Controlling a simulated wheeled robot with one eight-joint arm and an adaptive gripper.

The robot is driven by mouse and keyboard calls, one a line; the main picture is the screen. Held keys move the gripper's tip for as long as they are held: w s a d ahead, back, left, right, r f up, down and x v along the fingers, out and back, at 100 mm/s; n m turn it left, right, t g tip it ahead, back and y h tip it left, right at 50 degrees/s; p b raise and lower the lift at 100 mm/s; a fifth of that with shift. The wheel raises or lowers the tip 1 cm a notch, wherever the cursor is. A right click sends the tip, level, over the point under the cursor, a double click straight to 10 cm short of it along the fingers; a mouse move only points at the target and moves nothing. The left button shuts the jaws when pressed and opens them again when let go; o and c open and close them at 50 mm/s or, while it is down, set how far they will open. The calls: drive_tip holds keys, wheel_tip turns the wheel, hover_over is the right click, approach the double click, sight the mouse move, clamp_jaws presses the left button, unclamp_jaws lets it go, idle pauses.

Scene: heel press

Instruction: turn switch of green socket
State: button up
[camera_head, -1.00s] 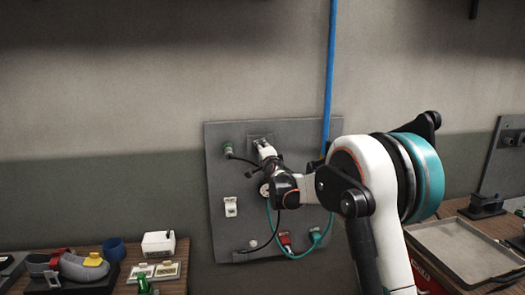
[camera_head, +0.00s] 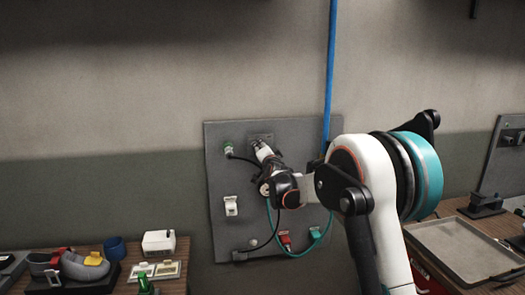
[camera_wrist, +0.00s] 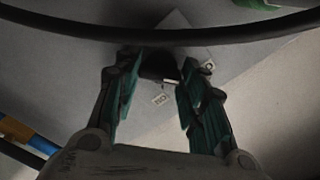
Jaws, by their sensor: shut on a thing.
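A grey panel (camera_head: 222,180) is on the wall. My gripper (camera_head: 257,143) reaches the plate (camera_head: 266,136) at the panel's upper middle. In the wrist view my gripper (camera_wrist: 157,84) has its two green-padded fingers on either side of a dark switch knob (camera_wrist: 158,64) and is shut on it. Small pale labels (camera_wrist: 160,99) lie beside the knob. The knob's exact angle is hard to read, and its underside is hidden by the fingers.
A white switch (camera_head: 231,206), a red plug (camera_head: 285,238) and a teal plug (camera_head: 315,234) are lower on the panel. A black cable (camera_wrist: 150,34) crosses close in the wrist view. Benches with parts stand left and right; a grey tray (camera_head: 462,250) is on the right one.

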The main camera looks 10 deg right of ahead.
drive_tip(key=o, duration=1.1)
drive_tip(key=shift+c, duration=0.2)
drive_tip(key=s, duration=1.2)
